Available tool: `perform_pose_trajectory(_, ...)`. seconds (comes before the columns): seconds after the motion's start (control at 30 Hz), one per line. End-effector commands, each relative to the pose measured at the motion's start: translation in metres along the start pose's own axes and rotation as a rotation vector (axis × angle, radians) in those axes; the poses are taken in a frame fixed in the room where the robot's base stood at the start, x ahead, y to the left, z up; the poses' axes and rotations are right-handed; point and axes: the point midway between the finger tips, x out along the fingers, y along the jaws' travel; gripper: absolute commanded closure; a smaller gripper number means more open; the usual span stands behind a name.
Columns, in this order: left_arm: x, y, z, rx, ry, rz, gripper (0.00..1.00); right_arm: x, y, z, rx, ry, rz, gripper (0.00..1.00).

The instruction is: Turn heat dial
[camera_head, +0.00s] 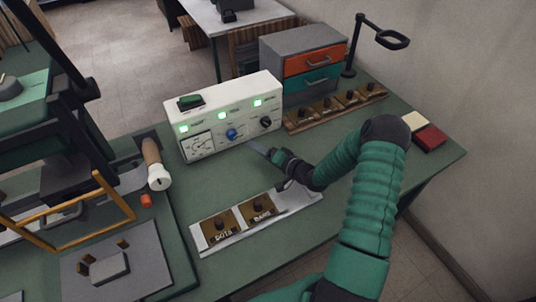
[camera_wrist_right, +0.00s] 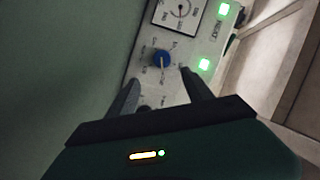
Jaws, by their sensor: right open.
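A white control box (camera_head: 225,115) stands on the green table, with a gauge (camera_head: 200,145), a blue dial (camera_head: 232,134) and a black dial (camera_head: 265,121) on its front. Several green lights on it are lit. My right gripper (camera_head: 270,160) is in front of the box, apart from it, at the lower right of the blue dial. In the right wrist view the blue dial (camera_wrist_right: 161,58) lies beyond and between the two spread fingers of the gripper (camera_wrist_right: 160,86). The jaws are open and empty. My left gripper does not show.
A pale tray with labelled stamps (camera_head: 238,220) lies in front of my right gripper. A grey drawer unit (camera_head: 302,62) and a wooden stamp rack (camera_head: 335,107) stand behind right. A dark press frame (camera_head: 68,150) fills the left.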

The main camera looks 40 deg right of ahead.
Motion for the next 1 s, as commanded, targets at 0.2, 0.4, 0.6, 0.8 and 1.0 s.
perform_pose_trajectory(0.2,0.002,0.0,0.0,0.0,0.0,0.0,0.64,-0.04,0.001,0.0,0.0,0.0,0.002,0.41)
perform_pose_trajectory(0.4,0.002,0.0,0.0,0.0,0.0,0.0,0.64,-0.047,0.001,0.0,0.0,-0.002,0.001,0.41)
perform_pose_trajectory(0.6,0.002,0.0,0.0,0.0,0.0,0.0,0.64,-0.047,0.001,0.0,0.0,-0.001,0.001,0.41)
perform_pose_trajectory(0.8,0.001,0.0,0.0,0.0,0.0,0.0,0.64,-0.043,-0.001,0.005,-0.028,-0.023,0.028,0.41)
perform_pose_trajectory(1.0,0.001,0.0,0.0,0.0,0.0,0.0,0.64,-0.025,-0.025,0.059,-0.41,-0.276,0.355,0.41)
